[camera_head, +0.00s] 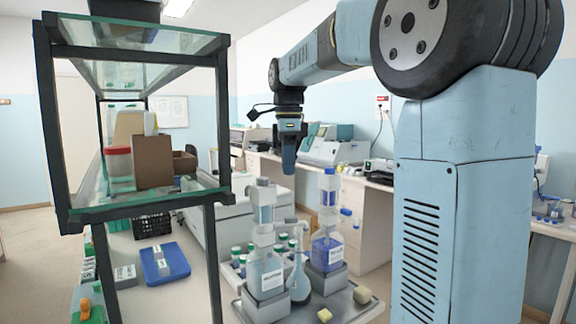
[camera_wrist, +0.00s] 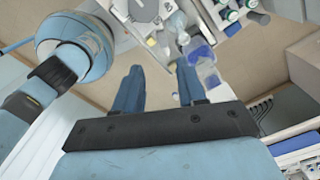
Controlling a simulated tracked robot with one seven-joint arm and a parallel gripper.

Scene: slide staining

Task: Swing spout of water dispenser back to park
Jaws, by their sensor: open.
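A clear labelled bottle (camera_head: 266,274) with a tall dispenser head (camera_head: 264,205) stands on a grey block at the front left of the tray. I take it for the water dispenser. Its spout is small and seems to reach right, near the mouth of a glass flask (camera_head: 299,280); its exact direction is unclear. A second dispenser bottle (camera_head: 327,251) with blue liquid stands to the right. My gripper (camera_head: 289,163) hangs above and behind the bottles, pointing down, apart from them. In the wrist view its two fingers (camera_wrist: 160,85) are spread and empty, with the bottles small beyond them.
The bottles stand on a grey tray (camera_head: 340,308) with yellowish blocks and several green-capped bottles (camera_head: 238,256). A glass-shelved rack (camera_head: 140,212) with a dark frame stands at the left. Benches with instruments line the back.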

